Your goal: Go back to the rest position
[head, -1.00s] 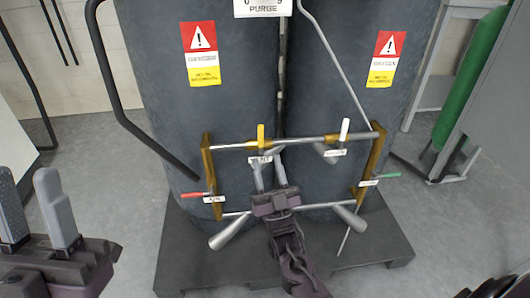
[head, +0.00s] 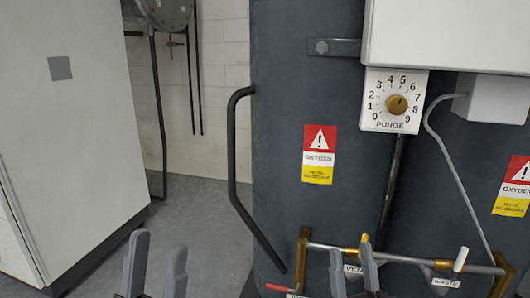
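My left gripper (head: 158,245) shows at the bottom left of the head view, its two grey fingers upright and apart with nothing between them. My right gripper (head: 351,252) shows at the bottom centre, in front of the pipe frame (head: 410,258). Its fingers are also apart, on either side of the VENT label (head: 353,269) in the picture. The yellow handle (head: 364,238) shows just above its right finger. I cannot tell whether the fingers touch the pipe. The bodies of both grippers are mostly cut off by the lower edge.
Two dark tanks (head: 290,100) stand behind the pipe frame. The purge dial (head: 397,103) is above. A black bent rail (head: 232,150) is left of the tanks. A pale cabinet (head: 70,140) stands left; floor shows between.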

